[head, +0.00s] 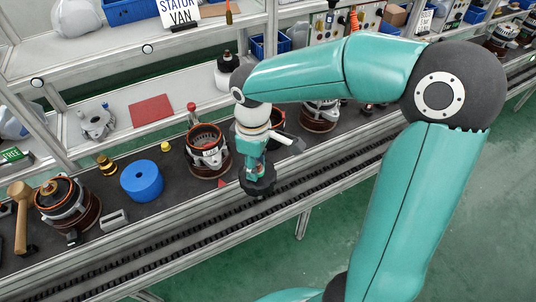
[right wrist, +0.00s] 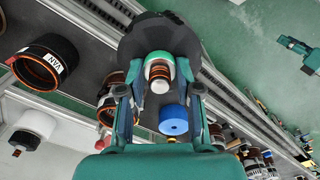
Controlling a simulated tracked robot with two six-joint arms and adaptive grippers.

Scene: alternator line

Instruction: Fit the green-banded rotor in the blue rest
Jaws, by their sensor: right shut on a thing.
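The green-banded rotor (right wrist: 158,68) shows in the right wrist view between the fingers of my right gripper (right wrist: 160,108), with its green band, copper-coloured rings and a wide black body. My right gripper (head: 255,168) is shut on it. In the head view the rotor's black body (head: 258,183) hangs at the front edge of the bench. The blue rest (head: 141,180), a round blue block, stands on the dark bench top to the left, apart from the rotor. It also shows in the right wrist view (right wrist: 173,121). My left gripper is out of view.
An open housing with copper windings (head: 207,150) stands between the blue rest and my right gripper. A brass part (head: 106,165), a grey block (head: 114,220), an alternator assembly (head: 68,203) and a mallet (head: 21,200) are at the left. A slotted rail (head: 200,237) runs along the front.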

